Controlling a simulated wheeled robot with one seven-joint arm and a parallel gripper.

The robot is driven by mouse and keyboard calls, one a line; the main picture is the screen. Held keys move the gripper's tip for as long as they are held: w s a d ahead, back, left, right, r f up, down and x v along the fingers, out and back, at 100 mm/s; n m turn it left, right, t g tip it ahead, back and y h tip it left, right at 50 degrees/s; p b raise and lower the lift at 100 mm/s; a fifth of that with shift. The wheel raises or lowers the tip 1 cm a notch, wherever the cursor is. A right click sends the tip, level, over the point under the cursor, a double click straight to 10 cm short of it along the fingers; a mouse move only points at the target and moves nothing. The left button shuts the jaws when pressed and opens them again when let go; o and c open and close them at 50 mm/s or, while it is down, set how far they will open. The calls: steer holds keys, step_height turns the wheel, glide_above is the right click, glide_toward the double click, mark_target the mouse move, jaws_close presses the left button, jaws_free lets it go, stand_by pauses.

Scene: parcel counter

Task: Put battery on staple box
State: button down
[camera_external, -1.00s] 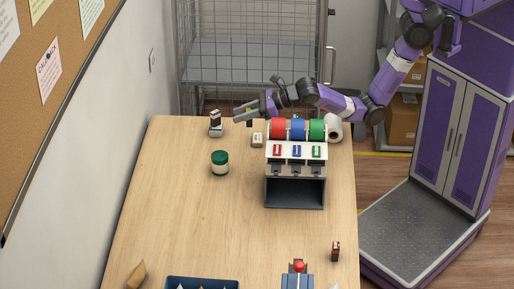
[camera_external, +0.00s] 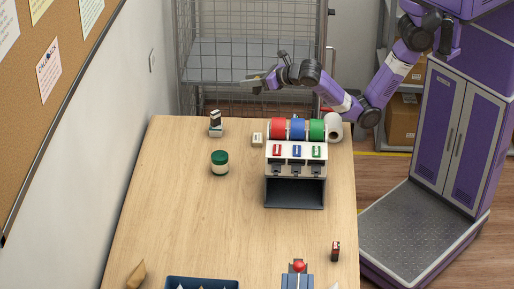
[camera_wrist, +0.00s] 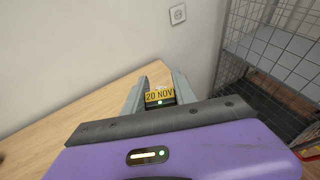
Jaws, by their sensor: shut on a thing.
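My gripper (camera_external: 247,82) is raised above the far end of the counter and points left. In the wrist view my gripper (camera_wrist: 158,88) is shut on a small black block with a yellow label reading "20 NOV", which looks like the battery (camera_wrist: 160,97). Its lower part is hidden by the gripper body. A small cream box, probably the staple box (camera_external: 257,139), sits on the counter left of the tape rolls. The gripper is well above it and apart from it.
A dispenser (camera_external: 295,150) with red, blue and green rolls stands right of the cream box. A black-and-white item (camera_external: 215,123) and a green-lidded jar (camera_external: 220,163) stand to the left. The counter's middle (camera_external: 195,215) is clear. A wire cage (camera_external: 250,50) stands behind.

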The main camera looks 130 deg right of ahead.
step_height(320, 180, down, 20)
steer(key=shift+s+r+b, duration=0.1)
steer(key=shift+b, duration=0.25)
stand_by(0.4)
steer(key=c, duration=1)
jaws_free()
steer(key=shift+f, duration=0.2)
steer(key=shift+r, duration=0.15)
steer(key=shift+a+r, duration=0.15)
steer(key=shift+a, duration=0.1)
steer(key=v, duration=1.1)
steer(key=shift+s+a+r, duration=0.15)
steer(key=shift+r, duration=0.05)
